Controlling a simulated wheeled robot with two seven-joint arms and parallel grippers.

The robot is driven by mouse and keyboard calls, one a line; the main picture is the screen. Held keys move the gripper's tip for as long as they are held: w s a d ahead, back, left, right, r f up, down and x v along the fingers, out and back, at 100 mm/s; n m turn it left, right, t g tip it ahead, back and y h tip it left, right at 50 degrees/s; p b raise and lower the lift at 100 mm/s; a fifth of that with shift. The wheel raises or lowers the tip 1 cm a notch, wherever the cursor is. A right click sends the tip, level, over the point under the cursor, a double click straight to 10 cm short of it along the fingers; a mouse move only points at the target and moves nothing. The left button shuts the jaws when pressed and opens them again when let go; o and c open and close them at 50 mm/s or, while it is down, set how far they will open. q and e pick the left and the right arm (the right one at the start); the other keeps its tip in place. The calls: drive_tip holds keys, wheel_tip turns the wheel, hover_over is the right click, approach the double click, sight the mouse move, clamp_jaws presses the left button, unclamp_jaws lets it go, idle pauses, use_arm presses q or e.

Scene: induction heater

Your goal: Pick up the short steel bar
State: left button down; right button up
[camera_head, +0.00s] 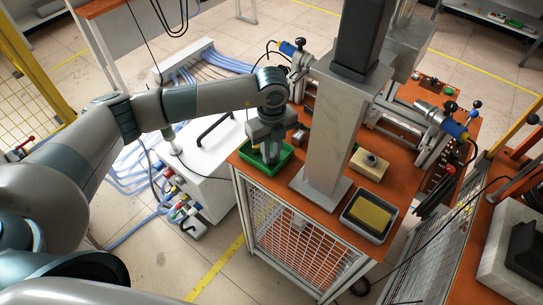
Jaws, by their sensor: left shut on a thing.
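My left gripper (269,154) points straight down into the small green tray (284,166) at the left corner of the orange bench top. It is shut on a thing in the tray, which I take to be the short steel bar. The bar is hidden by the fingers and the tray wall, so I cannot tell whether it touches the tray floor. My right gripper is not in view.
A thick grey steel column (331,130) stands just right of the tray. Behind it is a fixture with blue-ended cylinders (453,129). A metal tray with a yellow block (371,214) and a beige block (370,164) sit to the right. A white cabinet (205,150) stands left.

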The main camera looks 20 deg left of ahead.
sight(272, 154)
use_arm(q)
drive_tip(key=shift+w+r+b, duration=0.1)
drive_tip(key=shift+r+b, duration=0.6)
drive_tip(key=shift+r, duration=0.15)
wheel_tip(272, 154, up, 2)
drive_tip(key=shift+r+b, duration=0.1)
drive_tip(key=shift+b, duration=0.6)
drive_tip(key=w+a+r+b, duration=0.1)
drive_tip(key=w+r+b, duration=0.4)
drive_tip(key=w, duration=0.6)
drive_tip(key=shift+w+a+r, duration=0.2)
drive_tip(key=shift+a+r, duration=0.2)
drive_tip(key=shift+r, duration=0.65)
